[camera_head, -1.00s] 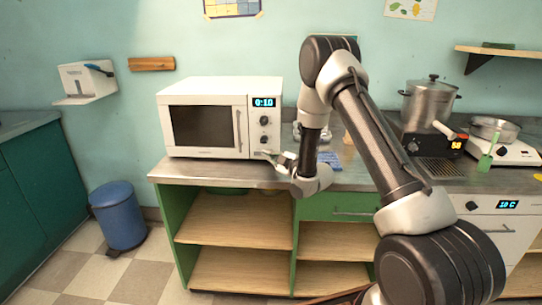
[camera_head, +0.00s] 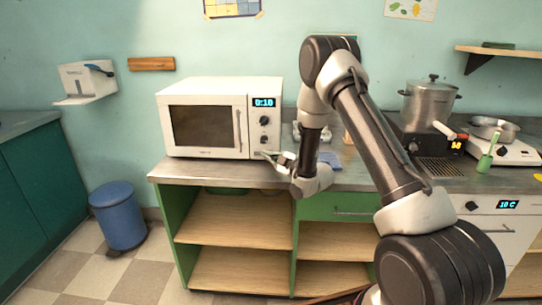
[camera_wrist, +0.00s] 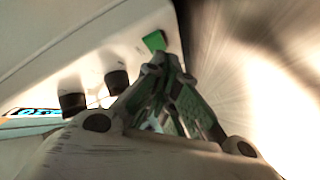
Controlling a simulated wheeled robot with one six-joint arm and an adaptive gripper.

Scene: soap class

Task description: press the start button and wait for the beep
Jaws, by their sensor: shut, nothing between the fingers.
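The white microwave (camera_head: 203,84) stands on the counter, its door closed. Its display (camera_head: 264,102) reads 0:10, with two dark knobs (camera_head: 264,120) below it. In the wrist view a green button (camera_wrist: 154,41) sits on the white panel beyond the knobs (camera_wrist: 117,82). My gripper (camera_head: 266,155) is at the lower right of the microwave front. In the wrist view the fingertips of my gripper (camera_wrist: 166,60) are together, empty, right by the green button. I cannot tell whether they touch it. The button is hard to make out in the head view.
A blue item (camera_head: 330,160) lies on the counter (camera_head: 345,178) right of my gripper. A steel pot (camera_head: 430,103) stands on a burner further right, beside a pan (camera_head: 493,130). A blue bin (camera_head: 119,217) stands on the floor at left.

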